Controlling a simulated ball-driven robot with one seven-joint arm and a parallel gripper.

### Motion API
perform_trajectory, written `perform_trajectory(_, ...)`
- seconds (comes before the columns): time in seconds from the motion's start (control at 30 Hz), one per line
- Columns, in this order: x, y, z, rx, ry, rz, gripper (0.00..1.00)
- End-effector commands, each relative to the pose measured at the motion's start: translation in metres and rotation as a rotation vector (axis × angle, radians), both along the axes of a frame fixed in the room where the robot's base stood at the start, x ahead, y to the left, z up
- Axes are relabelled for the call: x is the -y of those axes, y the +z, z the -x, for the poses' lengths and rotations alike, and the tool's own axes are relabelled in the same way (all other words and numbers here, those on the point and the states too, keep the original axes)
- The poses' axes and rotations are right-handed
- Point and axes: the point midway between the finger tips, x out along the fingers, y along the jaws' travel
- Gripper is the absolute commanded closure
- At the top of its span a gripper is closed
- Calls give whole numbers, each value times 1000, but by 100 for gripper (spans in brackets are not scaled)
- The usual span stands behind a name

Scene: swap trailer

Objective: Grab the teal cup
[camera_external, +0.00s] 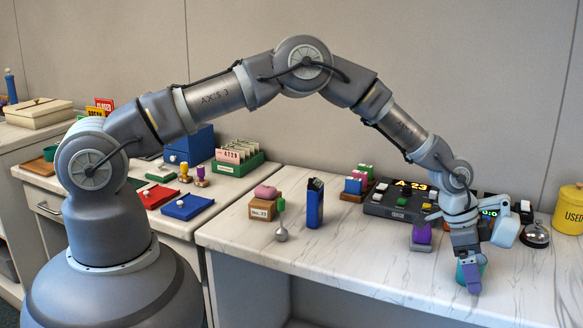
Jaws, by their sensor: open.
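The teal cup (461,273) stands on the white marbled counter at the right, partly hidden behind my gripper. My gripper (472,284) points down at the cup, and a purple-grey finger shows in front of the cup's near side. The jaws are open around or just in front of the cup; I cannot tell which, nor whether they touch it. The other finger is hidden.
A purple object (422,234) stands just left of the cup. A black button console (398,204) is behind it. A silver bell (536,234) and a yellow canister (570,210) stand to the right. The counter's front middle (350,262) is clear.

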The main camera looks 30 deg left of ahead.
Motion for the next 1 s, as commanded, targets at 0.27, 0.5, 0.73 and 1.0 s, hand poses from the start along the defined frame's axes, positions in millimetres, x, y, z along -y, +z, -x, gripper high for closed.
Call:
perform_trajectory(0.27, 2, -3, 0, 1, 0, 1, 9)
perform_trajectory(0.5, 2, -3, 0, 1, 0, 1, 64)
perform_trajectory(0.73, 2, -2, 0, 1, 0, 1, 69)
perform_trajectory(1.0, 2, 17, -1, 1, 0, 2, 69)
